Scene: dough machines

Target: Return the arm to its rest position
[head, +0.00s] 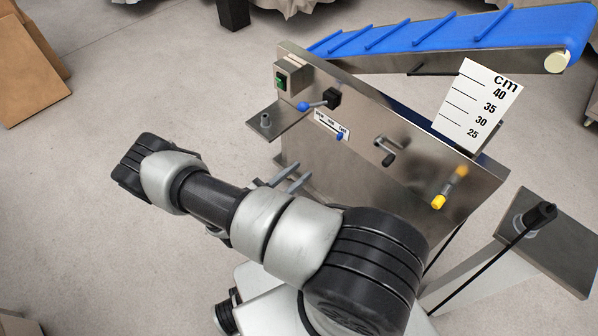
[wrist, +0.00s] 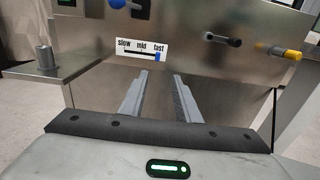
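My gripper (wrist: 161,78) is open, its two grey fingers apart with nothing between them. In the head view the gripper (head: 294,176) shows only partly, behind my arm, with the fingertips pointing toward the front panel of the dough machine (head: 400,160). My arm reaches from the bottom right across to the left, bent at a black elbow. In the wrist view the machine panel (wrist: 215,75) stands beyond the fingers, and a slow-mid-fast label (wrist: 142,48) with a blue slider is just above the fingertips. No contact with the panel is visible.
The panel carries a green switch (head: 281,80), a blue-knobbed lever (head: 304,106), a black handle (head: 384,151) and a yellow-ended knob (head: 438,202). A blue conveyor (head: 450,36) runs behind. A metal side shelf (head: 275,124) juts out left. Cardboard (head: 28,75) stands far left; floor between is clear.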

